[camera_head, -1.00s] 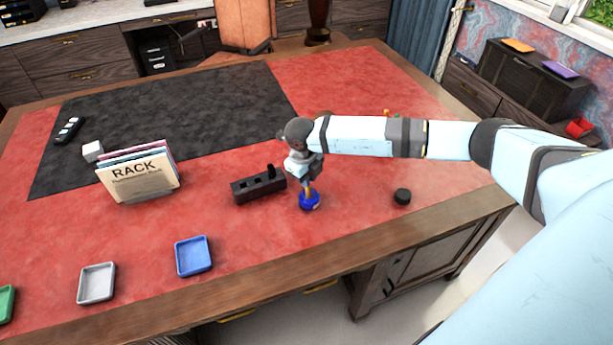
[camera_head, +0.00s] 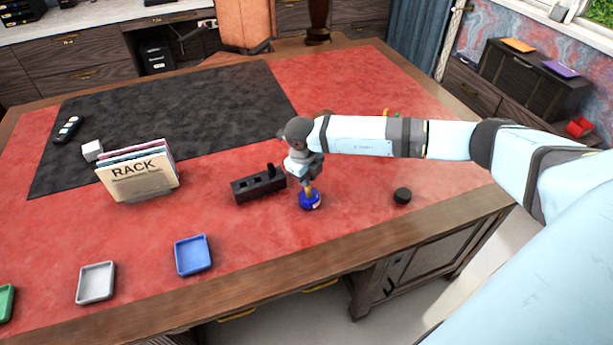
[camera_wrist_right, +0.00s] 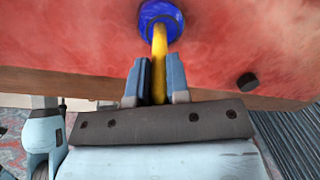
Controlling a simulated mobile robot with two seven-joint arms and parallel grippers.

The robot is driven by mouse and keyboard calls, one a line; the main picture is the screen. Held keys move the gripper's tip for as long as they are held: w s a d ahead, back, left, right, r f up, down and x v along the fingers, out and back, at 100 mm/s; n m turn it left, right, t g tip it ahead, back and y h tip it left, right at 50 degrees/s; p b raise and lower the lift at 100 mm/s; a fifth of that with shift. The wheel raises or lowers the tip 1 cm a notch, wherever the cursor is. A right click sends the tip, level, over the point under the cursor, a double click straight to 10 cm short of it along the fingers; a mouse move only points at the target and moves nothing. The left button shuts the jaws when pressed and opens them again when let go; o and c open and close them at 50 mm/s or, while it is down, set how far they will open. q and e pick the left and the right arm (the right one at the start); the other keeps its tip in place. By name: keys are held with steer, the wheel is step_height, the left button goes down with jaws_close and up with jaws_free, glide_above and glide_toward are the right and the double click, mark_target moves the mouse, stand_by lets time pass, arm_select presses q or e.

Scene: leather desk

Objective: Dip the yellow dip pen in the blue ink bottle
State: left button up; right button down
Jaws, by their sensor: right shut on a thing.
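The blue ink bottle (camera_head: 310,202) stands on the red desk surface near the front edge. My right gripper (camera_head: 309,180) is directly above it, pointing down. It is shut on the yellow dip pen (camera_head: 308,189). In the right wrist view the yellow dip pen (camera_wrist_right: 159,52) runs from between the fingers (camera_wrist_right: 159,82) to the round opening of the blue ink bottle (camera_wrist_right: 161,17). The pen's lower end is inside the opening and hidden. How deep it reaches cannot be told. My left gripper is out of view.
A black pen holder (camera_head: 258,186) stands just left of the bottle. A round black cap (camera_head: 402,195) lies to the right. A blue tray (camera_head: 193,255), a grey tray (camera_head: 96,283) and a rack of folders (camera_head: 138,178) are further left. The red surface between bottle and cap is clear.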

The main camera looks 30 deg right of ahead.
stand_by(0.4)
steer(key=shift+r+p, duration=0.6)
steer(key=shift+r, duration=0.3)
steer(key=shift+r+p, duration=1.35)
steer(key=shift+r, duration=1.2)
